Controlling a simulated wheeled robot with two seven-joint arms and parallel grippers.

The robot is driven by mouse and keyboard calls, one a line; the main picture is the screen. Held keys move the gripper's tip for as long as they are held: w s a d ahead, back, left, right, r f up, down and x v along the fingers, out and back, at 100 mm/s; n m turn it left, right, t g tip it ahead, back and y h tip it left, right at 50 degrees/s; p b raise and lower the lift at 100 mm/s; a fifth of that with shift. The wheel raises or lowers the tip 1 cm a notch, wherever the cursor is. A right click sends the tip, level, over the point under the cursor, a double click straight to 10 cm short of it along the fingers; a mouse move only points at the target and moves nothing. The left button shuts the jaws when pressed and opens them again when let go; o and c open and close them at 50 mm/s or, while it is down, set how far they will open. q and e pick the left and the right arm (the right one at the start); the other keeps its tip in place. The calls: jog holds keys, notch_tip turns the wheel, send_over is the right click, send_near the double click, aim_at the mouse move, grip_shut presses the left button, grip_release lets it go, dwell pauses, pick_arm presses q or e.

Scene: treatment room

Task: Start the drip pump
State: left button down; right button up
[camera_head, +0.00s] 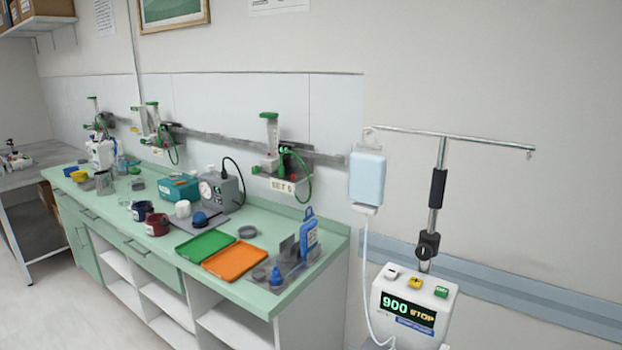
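The drip pump (405,312) is a white box on a pole at the lower right. Its dark display (408,312) reads "900 STOP". On its top are a green button (441,292), a yellow button (414,283) and a pale button (393,274). A pale blue drip bag (367,178) hangs from the left end of the pole's crossbar (440,138), and a clear tube (364,270) runs down from it to the pump's left side. Neither of my grippers is in view.
A green counter (275,240) stands left of the pump. It holds a green tray (205,245), an orange tray (234,262), a grey gauge box (222,190) and a blue bottle (309,235). Wall units (283,160) sit above it.

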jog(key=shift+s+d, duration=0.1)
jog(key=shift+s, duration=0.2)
